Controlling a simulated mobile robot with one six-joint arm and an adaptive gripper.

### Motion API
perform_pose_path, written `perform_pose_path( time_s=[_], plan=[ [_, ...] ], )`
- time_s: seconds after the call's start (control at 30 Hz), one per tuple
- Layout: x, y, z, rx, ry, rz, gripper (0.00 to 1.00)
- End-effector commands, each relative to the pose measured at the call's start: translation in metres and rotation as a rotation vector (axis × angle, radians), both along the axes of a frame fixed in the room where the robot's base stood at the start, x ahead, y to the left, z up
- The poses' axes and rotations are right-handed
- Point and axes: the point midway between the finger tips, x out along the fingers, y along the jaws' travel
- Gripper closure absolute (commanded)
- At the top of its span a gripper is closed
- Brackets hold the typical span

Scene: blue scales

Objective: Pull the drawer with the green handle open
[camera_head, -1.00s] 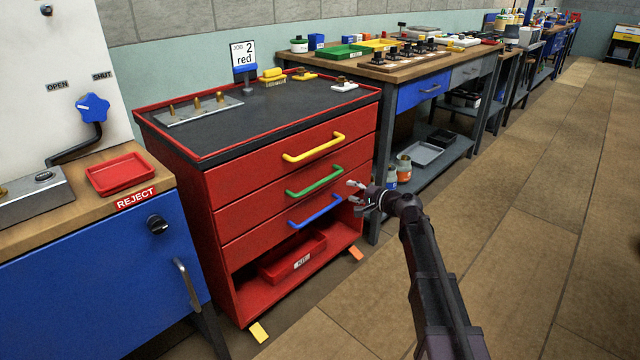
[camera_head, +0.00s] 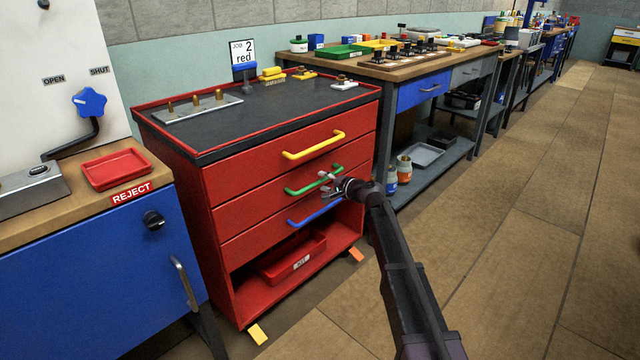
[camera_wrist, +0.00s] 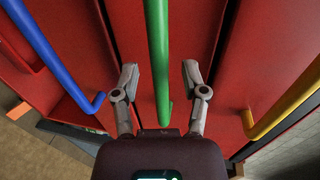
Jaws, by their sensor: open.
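The green handle (camera_head: 306,185) is on the middle drawer (camera_head: 245,207) of the red cabinet. The drawer front looks flush with its neighbours. In the head view my gripper (camera_head: 326,182) is at the right end of the green handle and hides part of it. In the wrist view the green handle (camera_wrist: 158,60) runs between the two open fingers of my gripper (camera_wrist: 162,80), with a gap on each side. I cannot tell how deep the fingers reach past the bar.
The yellow handle (camera_head: 313,146) is above and the blue handle (camera_head: 316,212) below. An open shelf with a red bin (camera_head: 292,258) is at the bottom. A blue cabinet (camera_head: 110,270) stands at left, a workbench (camera_head: 420,70) at right.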

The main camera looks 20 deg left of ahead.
Motion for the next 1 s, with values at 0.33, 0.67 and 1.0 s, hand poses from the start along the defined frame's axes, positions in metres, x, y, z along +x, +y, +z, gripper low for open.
perform_pose_path(
  time_s=[0.33,0.67,1.0],
  plan=[
    [0.006,0.016,-0.003,0.000,0.000,0.000,0.43],
    [0.006,0.016,-0.003,0.000,0.000,0.000,0.70],
    [0.006,0.018,-0.003,0.000,0.000,0.000,1.00]
  ],
)
